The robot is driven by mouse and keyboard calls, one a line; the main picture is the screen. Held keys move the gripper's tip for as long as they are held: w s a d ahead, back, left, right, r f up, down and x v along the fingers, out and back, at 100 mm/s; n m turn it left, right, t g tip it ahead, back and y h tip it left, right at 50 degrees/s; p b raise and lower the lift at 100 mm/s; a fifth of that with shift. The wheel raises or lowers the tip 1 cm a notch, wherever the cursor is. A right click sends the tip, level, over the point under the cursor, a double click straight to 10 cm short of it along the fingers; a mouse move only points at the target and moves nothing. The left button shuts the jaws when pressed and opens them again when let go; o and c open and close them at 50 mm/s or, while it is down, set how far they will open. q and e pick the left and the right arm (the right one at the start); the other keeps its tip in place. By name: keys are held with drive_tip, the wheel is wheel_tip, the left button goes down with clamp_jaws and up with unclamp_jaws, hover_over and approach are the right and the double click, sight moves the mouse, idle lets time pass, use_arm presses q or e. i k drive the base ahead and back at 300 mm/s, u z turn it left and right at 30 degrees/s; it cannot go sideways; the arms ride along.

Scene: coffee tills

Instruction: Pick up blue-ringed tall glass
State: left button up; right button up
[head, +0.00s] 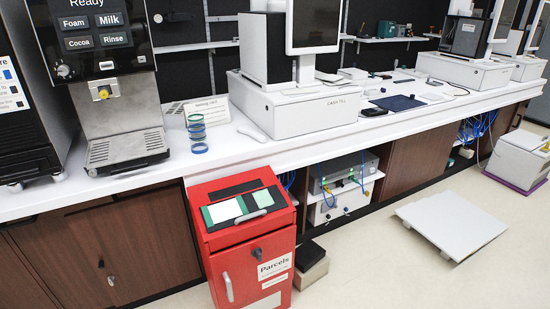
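Neither of my grippers shows in the head view.
The coffee machine (122,117) stands left of the glass, and the cash till (300,110) stands to its right. A red parcels box (245,240) stands against the counter front below the glass.

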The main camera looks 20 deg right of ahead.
sight(197, 133)
drive_tip(key=u, duration=0.95)
drive_tip(key=i, duration=1.25)
drive_tip(key=z, duration=0.2)
